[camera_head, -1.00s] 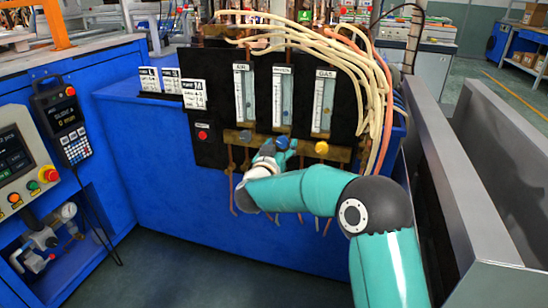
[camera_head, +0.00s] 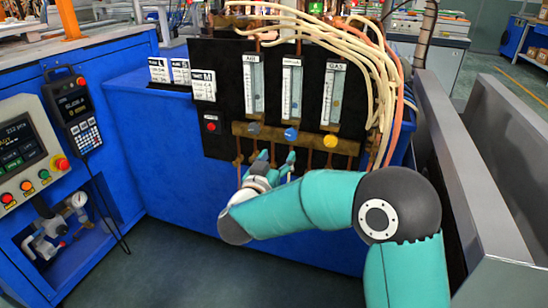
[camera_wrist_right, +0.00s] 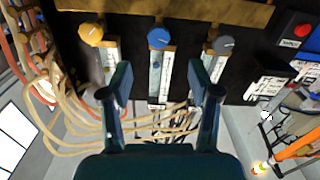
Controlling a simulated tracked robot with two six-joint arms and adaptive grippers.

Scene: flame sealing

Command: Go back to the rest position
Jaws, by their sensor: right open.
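My right gripper (camera_head: 276,161) is open and empty in the head view, a little below and in front of the brass valve bar (camera_head: 312,140). In the right wrist view its two fingers (camera_wrist_right: 160,92) stand apart with nothing between them. The blue knob (camera_head: 291,134) is just above the fingertips, with the grey knob (camera_head: 254,128) to its left and the yellow knob (camera_head: 330,141) to its right. The same blue knob (camera_wrist_right: 158,38) shows beyond the fingers in the right wrist view. My left gripper is out of view.
The black flowmeter panel (camera_head: 308,88) carries three gauges. Pale hoses (camera_head: 372,62) hang on its right side. A red button (camera_head: 211,127) is at its left. A blue console with a screen (camera_head: 18,143) stands at the left. A grey metal wall (camera_head: 462,165) is close on the right.

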